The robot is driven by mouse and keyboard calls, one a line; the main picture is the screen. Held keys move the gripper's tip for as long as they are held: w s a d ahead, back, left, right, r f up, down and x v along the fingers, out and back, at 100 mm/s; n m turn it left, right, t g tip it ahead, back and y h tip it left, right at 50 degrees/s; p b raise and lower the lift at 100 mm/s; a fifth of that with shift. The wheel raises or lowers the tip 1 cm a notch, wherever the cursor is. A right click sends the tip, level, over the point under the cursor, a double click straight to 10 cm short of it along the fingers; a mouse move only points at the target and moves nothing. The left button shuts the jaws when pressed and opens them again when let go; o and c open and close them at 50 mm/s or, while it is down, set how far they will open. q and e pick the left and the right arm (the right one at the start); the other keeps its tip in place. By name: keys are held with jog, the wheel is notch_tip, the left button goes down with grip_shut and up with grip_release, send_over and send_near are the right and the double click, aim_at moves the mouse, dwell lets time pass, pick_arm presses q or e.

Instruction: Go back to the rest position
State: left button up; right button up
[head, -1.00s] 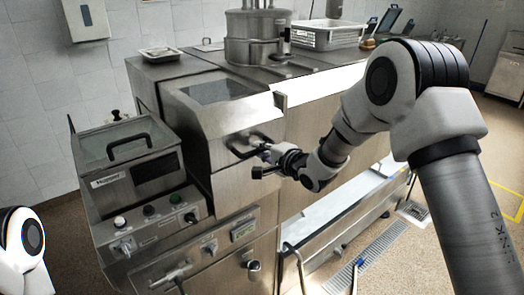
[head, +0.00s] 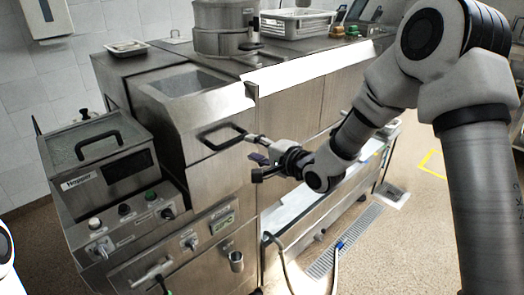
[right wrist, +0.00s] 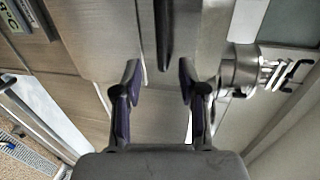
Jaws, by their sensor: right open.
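My right gripper (head: 256,156) is open and empty, just right of the black handle (head: 222,136) on the front of the steel appliance (head: 205,165). A gap shows between the fingers and the handle in the head view. In the right wrist view the gripper's two purple-padded fingers (right wrist: 159,78) are spread apart. The dark handle bar (right wrist: 163,35) shows between and beyond them, with nothing gripped. My left gripper is out of view; only a bit of white left arm shows at the left edge.
A lidded unit (head: 98,150) with knobs below stands at left. A steel pot (head: 225,25) and a perforated basket (head: 297,23) sit on the counter. A hose (head: 283,265) and a floor drain (head: 345,243) lie below. Open floor is at front right.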

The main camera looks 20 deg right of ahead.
jog(key=v, duration=0.3)
jog(key=shift+s, duration=0.1)
